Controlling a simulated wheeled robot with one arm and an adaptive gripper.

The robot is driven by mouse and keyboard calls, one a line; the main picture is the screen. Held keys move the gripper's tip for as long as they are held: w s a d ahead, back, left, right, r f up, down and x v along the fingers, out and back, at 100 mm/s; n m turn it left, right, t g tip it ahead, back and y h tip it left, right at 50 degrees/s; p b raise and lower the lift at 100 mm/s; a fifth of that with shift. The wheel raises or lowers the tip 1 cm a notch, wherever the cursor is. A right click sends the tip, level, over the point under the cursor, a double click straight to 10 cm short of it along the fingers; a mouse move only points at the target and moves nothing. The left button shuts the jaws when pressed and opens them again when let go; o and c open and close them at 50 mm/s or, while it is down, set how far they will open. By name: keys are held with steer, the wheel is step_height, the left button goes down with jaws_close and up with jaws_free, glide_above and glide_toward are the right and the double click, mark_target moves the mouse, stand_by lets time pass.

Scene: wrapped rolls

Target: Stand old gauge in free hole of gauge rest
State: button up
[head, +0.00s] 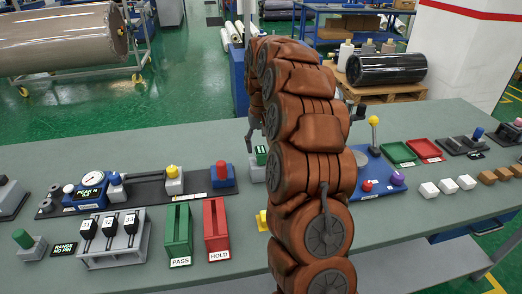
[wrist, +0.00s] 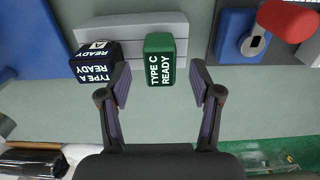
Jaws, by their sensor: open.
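My gripper (wrist: 163,88) is open over the bench, its fingertips on either side of the near end of a green block (wrist: 160,60) labelled TYPE C READY. A dark block (wrist: 98,62) labelled TYPE A READY sits left of it on the same grey holder (wrist: 125,22). In the head view my arm hides most of the gripper. A grey rest (head: 116,254) at the front left holds black-handled gauges (head: 110,226), some with number labels. I cannot tell which is the old gauge, and no free hole is clearly visible.
A dial instrument (head: 92,180) stands behind the rest, near a dark rail (head: 145,188). Green PASS (head: 178,232) and red HOLD (head: 215,222) bins stand to its right. A blue tray (head: 375,180) with knobs lies right of my arm. Bare bench shows along the back left.

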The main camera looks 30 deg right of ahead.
step_height(320, 180, up, 9)
steer(key=shift+r, duration=0.2)
stand_by(0.3)
stand_by(0.3)
